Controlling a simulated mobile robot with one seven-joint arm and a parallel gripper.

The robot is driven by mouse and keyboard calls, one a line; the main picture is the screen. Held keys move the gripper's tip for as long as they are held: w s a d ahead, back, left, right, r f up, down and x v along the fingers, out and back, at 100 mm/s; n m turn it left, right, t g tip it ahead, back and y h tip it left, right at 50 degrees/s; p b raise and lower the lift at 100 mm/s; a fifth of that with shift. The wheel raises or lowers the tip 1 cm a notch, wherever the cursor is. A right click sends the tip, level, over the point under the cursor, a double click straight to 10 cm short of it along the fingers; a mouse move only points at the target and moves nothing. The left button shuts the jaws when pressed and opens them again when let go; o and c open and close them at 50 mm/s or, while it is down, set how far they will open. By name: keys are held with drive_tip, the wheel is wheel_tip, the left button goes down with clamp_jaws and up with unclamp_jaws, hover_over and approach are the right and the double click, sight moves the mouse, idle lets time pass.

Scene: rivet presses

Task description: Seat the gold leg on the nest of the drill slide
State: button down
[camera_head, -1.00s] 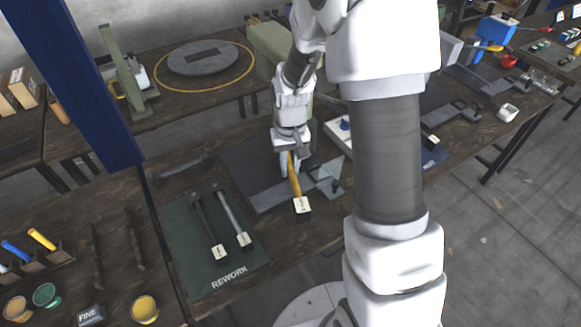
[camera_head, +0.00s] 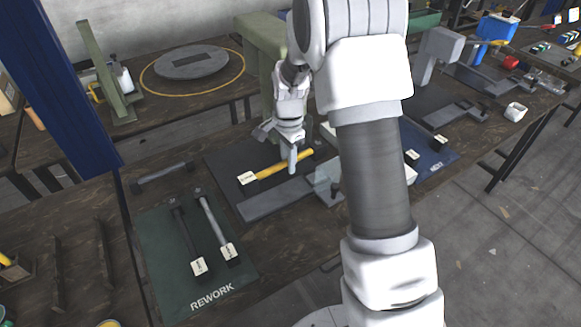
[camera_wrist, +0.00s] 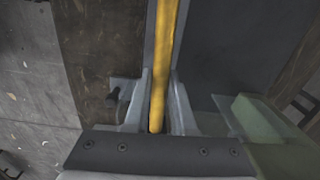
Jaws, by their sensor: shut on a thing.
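The gold leg (camera_head: 270,171) is a thin yellow bar with a dark block and pale label at its left end. My gripper (camera_head: 291,164) is shut on it near its right part. The leg lies across the picture, roughly parallel to a long grey slide bar (camera_head: 265,206) nearer the camera. I cannot tell the leg's height or make out the nest.
A green REWORK mat (camera_head: 165,290) at front left holds two labelled grey legs. Another dark bar (camera_head: 163,177) lies behind it. A green machine (camera_head: 262,40) stands behind my gripper. A blue mat (camera_head: 440,160) is at right. My arm hides part of the bench.

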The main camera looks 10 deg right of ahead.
sight(288, 191)
drive_tip(key=shift+w+m, duration=0.2)
drive_tip(key=shift+m, duration=0.1)
drive_tip(key=shift+f+b, duration=2.4)
drive_tip(key=shift+f, duration=1.3)
drive_tip(key=shift+f+b, duration=0.45)
drive_tip(key=shift+f, duration=0.25)
drive_tip(key=c, duration=0.7)
unclamp_jaws()
